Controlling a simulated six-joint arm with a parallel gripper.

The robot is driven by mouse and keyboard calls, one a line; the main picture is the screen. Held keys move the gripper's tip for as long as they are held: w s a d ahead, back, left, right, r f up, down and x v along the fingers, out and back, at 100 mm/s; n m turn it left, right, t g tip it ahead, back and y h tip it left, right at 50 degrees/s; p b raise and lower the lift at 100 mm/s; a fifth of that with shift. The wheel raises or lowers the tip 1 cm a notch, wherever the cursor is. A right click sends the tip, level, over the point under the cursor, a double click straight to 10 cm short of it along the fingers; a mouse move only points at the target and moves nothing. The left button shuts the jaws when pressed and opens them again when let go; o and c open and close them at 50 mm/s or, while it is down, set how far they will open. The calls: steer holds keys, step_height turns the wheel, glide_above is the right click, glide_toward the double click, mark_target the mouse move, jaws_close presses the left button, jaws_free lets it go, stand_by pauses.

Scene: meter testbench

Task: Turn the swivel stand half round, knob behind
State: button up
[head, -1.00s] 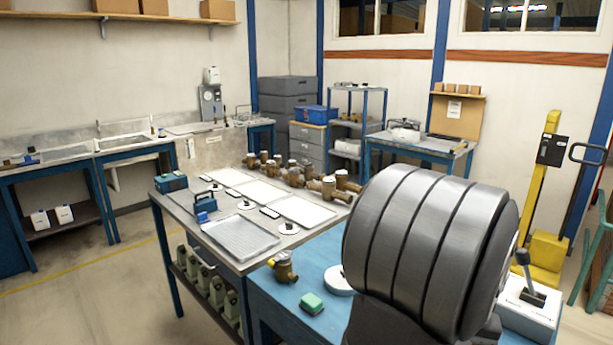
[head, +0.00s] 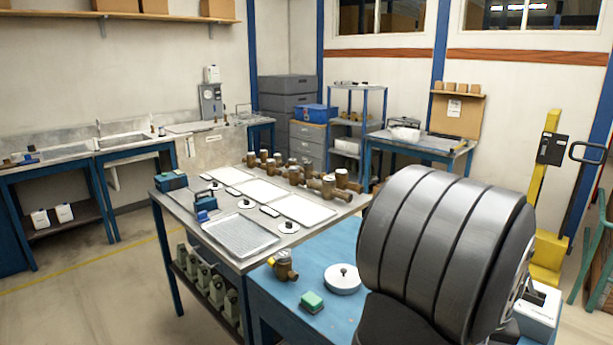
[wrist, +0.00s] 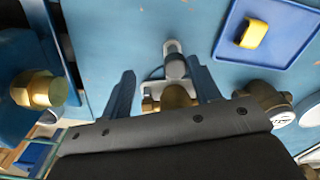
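My gripper's two dark blue fingers (wrist: 165,90) stand apart in the wrist view. Between them is a fixture with a grey rounded post (wrist: 176,66) and a brass part (wrist: 176,97), with its lower side hidden by my gripper body. It may be the swivel stand, but I cannot tell for sure, nor can I pick out its knob. Blue surface shows between it and the fingers, and I see no grip on it. In the head view my arm hides my gripper and this fixture. A white round disc with a dark knob (head: 343,278) sits on the blue bench.
A brass meter (head: 284,266) and a green block (head: 312,302) are on the blue bench (head: 335,248). In the wrist view, a blue tray (wrist: 292,47) holds a yellow piece (wrist: 254,34). Another brass meter (wrist: 264,105) is right of my fingers, and a brass fitting (wrist: 38,90) is left.

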steer(key=shift+s+d, duration=0.25)
steer(key=shift+d, duration=1.35)
steer(key=o, duration=0.4)
steer(key=shift+o, duration=0.2)
steer(key=shift+r, duration=2.75)
